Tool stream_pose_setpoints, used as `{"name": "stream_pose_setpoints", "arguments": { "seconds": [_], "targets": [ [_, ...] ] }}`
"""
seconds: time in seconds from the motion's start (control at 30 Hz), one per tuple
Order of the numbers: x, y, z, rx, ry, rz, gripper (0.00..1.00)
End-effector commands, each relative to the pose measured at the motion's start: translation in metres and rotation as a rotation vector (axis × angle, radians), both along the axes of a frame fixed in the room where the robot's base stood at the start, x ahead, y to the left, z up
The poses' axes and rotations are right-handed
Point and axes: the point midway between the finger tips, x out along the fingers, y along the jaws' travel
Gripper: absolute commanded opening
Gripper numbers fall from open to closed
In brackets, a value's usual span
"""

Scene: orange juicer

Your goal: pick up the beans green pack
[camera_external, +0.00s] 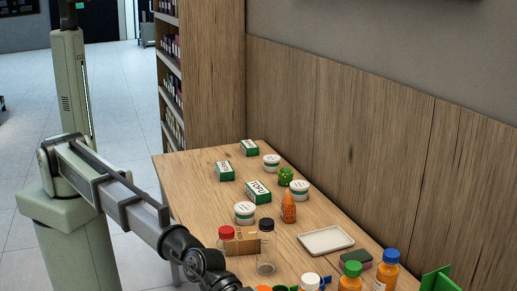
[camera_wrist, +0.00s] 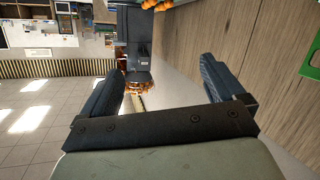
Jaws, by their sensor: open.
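A small green pack with yellowish marks (camera_external: 286,176) stands on the wooden table toward the far half, in the external view. It looks most like the beans green pack, but its label is too small to read. White-and-green tubs stand on both sides of it. My gripper (camera_wrist: 160,68) is open in the wrist view, with its two dark fingers wide apart and nothing between them. In the external view my arm reaches down to the bottom edge, and the gripper is not visible there. The pack does not show in the wrist view.
Green-and-white boxes (camera_external: 258,191), an orange bottle (camera_external: 289,207) and a white tray (camera_external: 326,240) share the table (camera_external: 195,165). Red-capped (camera_external: 226,238) and black-capped (camera_external: 266,247) jars stand nearer my arm. A wooden wall (camera_external: 350,140) borders the table's right side.

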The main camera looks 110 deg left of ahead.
Motion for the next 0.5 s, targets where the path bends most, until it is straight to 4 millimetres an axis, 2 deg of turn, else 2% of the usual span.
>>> {"name": "stream_pose_setpoints", "arguments": {
  "seconds": [0.03,0.1,0.2,0.27,0.37,0.5],
  "targets": [
    [0.008,0.013,0.027,-0.005,-0.046,0.022,0.96],
    [0.017,0.028,0.058,-0.007,-0.103,0.048,0.96],
    [0.029,0.059,0.098,-0.013,-0.168,0.092,0.96],
    [0.037,0.084,0.115,-0.017,-0.187,0.122,0.96],
    [0.048,0.121,0.120,-0.022,-0.169,0.156,0.96],
    [0.061,0.178,0.106,-0.034,-0.094,0.199,0.96]
  ]
}}
